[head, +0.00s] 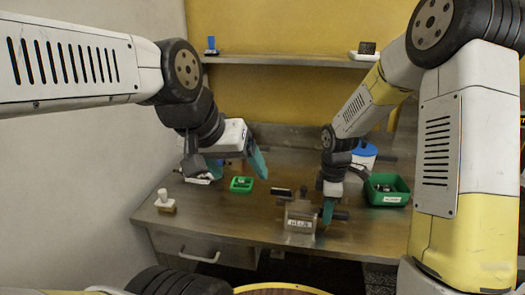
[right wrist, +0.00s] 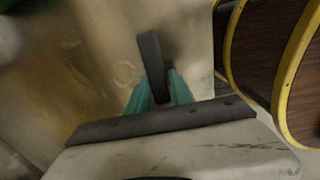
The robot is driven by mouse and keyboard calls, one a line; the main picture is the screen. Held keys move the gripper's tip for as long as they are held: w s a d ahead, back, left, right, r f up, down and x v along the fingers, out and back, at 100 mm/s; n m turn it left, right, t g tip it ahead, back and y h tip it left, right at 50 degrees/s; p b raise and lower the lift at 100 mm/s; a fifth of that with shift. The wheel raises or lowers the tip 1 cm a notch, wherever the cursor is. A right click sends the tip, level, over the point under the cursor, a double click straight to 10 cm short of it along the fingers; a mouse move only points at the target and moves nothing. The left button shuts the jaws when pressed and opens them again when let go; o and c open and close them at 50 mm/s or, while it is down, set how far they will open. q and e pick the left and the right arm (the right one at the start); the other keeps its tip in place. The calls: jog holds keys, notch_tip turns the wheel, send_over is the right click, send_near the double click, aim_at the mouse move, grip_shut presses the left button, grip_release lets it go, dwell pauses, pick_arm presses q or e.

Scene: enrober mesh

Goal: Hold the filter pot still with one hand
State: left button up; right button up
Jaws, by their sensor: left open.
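The filter pot appears to be the grey metal box (head: 299,216) with a white label, upright near the front edge of the bench. A dark handle sticks out at its right side. My right gripper (head: 328,211) points down at that side. In the right wrist view, its teal fingers (right wrist: 158,92) close in on both sides of a dark bar (right wrist: 151,58), which seems to be the pot's handle. My left gripper (head: 238,166) is open and empty above the bench, to the left of and behind the pot, with its teal fingers apart.
A small green tray (head: 242,184) and a white-topped piece (head: 163,201) stand left of the pot. A green bin (head: 387,190) with small parts is at the right, near a blue-lidded white tub (head: 364,154). A shelf (head: 290,61) crosses the wall.

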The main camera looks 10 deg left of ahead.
jog(key=o, duration=0.4)
jog(key=shift+c, duration=0.2)
jog(key=shift+r, duration=0.1)
notch_tip(320, 180, up, 12)
jog(key=s+d+r+m+t+y, duration=0.1)
jog(key=s+d+r+m+t, duration=0.2)
jog(key=s+r+m, duration=0.2)
jog(key=s+d+r+m+t+y, duration=0.1)
jog(key=s+d+r+m+t, duration=0.2)
jog(key=s+m, duration=0.9)
notch_tip(320, 180, up, 4)
jog(key=shift+s+d+f, duration=0.25)
jog(key=shift+s+d, duration=0.2)
jog(key=shift+d, duration=0.2)
